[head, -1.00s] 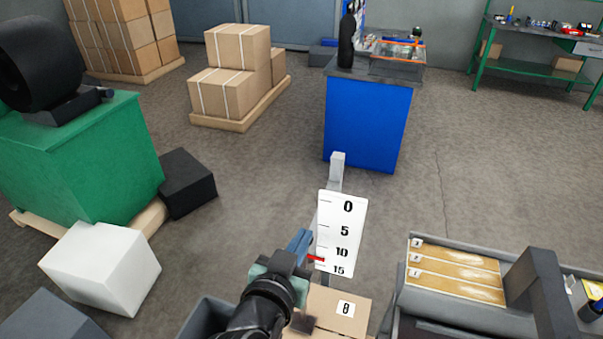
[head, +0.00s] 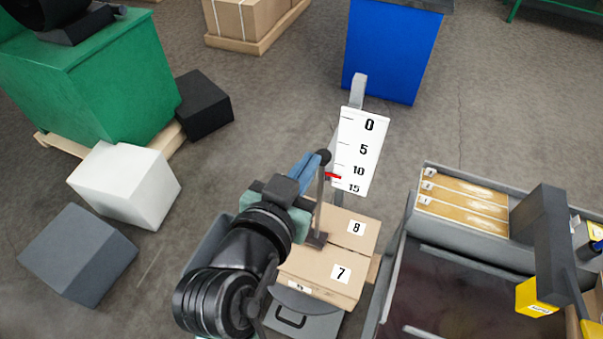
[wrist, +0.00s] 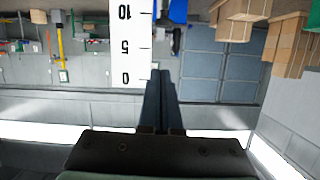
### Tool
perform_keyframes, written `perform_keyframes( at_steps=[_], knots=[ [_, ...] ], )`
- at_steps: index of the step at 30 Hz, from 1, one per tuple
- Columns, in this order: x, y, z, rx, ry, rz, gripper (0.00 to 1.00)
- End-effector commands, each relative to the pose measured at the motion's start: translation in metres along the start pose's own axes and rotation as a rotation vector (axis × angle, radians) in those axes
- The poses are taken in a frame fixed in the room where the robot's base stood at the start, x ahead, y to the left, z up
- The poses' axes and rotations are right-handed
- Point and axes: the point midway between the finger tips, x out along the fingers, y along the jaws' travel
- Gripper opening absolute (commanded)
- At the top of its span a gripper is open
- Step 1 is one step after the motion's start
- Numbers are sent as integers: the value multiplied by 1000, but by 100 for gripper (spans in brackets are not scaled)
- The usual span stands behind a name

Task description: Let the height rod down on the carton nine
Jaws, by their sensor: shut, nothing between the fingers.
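The height rod (head: 320,195) stands upright with a dark knob (head: 322,156), a red pointer (head: 333,176) and a dark foot (head: 316,239). The pointer is a little past 10 on the white scale board (head: 362,140); the board also shows in the wrist view (wrist: 130,45). The foot appears over the cartons; I cannot tell whether it touches. Carton 7 (head: 312,272) and carton 8 (head: 340,215) are in a row. A small label on carton 7's near side is unreadable; I read no nine. My gripper (head: 312,160) is shut and empty beside the knob; its fingers fill the wrist view's middle (wrist: 158,85).
A grey bench (head: 440,247) with tan numbered strips (head: 463,198) and a dark post (head: 552,240) stands at right. A white box (head: 125,185) and a grey box (head: 78,255) lie at left. A blue cabinet (head: 393,50) stands behind the board. Floor between is clear.

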Motion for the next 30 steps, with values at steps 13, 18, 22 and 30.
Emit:
perform_keyframes(
  at_steps=[13, 18, 22, 30],
  knots=[
    [0, -21, 62, -14, 2, 166, 58],
    [-2, -43, 91, -9, 126, 314, 67],
    [-12, -55, 96, 7, 232, 372, 67],
    [-6, -54, 87, 20, 290, 398, 67]
  ],
)
